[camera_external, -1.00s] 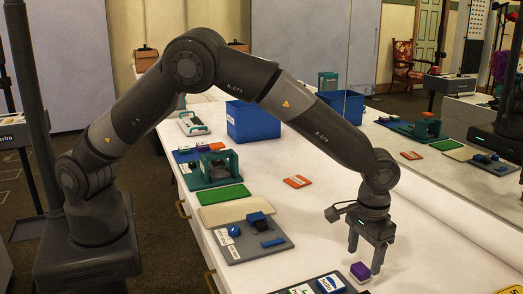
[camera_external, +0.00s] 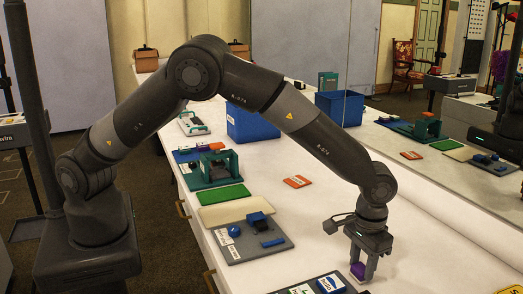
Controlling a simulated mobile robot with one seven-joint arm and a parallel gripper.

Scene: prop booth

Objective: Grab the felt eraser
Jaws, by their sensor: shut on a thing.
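A grey board with white-labelled blocks (camera_external: 331,283) lies just left of the gripper. Another grey board (camera_external: 235,249) holds blue pieces. An orange card (camera_external: 297,181) and a blue bin (camera_external: 250,122) stand farther back. The table's middle is mostly clear.

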